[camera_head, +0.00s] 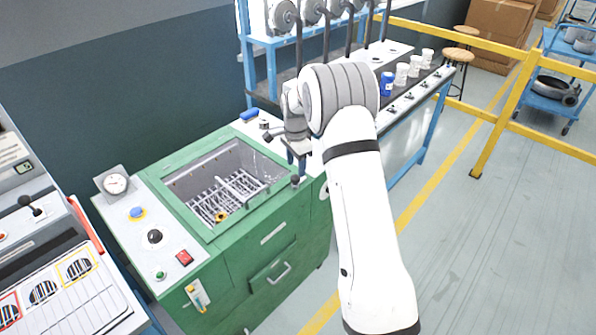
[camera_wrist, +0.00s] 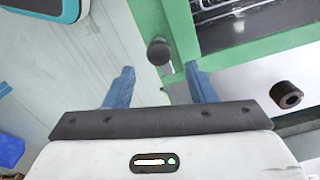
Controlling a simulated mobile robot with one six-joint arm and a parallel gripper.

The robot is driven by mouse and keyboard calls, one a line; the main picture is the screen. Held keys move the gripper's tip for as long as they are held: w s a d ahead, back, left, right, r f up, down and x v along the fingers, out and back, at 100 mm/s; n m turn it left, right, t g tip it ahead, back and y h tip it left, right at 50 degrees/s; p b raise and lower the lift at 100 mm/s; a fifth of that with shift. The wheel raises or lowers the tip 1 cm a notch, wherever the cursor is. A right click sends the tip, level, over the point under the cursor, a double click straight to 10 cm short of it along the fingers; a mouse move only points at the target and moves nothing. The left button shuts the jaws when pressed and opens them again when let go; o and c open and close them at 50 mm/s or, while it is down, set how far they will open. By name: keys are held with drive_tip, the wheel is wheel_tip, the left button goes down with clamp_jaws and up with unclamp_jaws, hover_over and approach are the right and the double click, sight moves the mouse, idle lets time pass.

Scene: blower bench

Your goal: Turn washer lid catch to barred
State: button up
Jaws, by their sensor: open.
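The green washer (camera_head: 226,238) has an open basin with a wire rack inside. A dark round knob on a short stem (camera_head: 295,181), which looks like the lid catch, is at the basin's right front corner. In the wrist view the knob (camera_wrist: 158,52) shows just ahead of and between my blue fingertips, apart from both. My gripper (camera_wrist: 160,80) is open and empty, pointing down over this corner. In the head view my arm's end hides most of the gripper. I cannot read the catch's setting.
A dark cylindrical knob (camera_wrist: 286,95) stands on the white top to the right in the wrist view. The washer's left panel holds a gauge (camera_head: 116,184), a black dial (camera_head: 154,236) and a red switch (camera_head: 184,257). A blue-framed bench with white cups (camera_head: 402,74) stands behind my arm.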

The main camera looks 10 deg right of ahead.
sight(296, 176)
drive_tip(key=shift+f+p, duration=0.35)
drive_tip(key=shift+f, duration=1.8)
drive_tip(key=shift+c, duration=0.4)
